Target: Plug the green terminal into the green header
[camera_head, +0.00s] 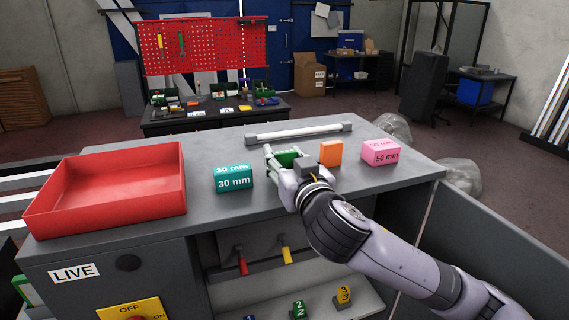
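A small dark green piece (287,158) is at the middle of the grey worktop, partly covered by my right gripper. I cannot tell whether it is the green terminal or the green header, and no second such piece can be made out. My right gripper (283,155) reaches in from the lower right, low over the worktop. Its fingers show on either side of the green piece; whether they touch it is too small to tell. My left gripper is not in view.
An orange block (330,153) and a pink 50 mm block (380,152) stand right of the gripper. A teal 30 mm block (233,178) and a red tray (108,230) are left. A white bar (298,131) lies behind. The worktop's front middle is clear.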

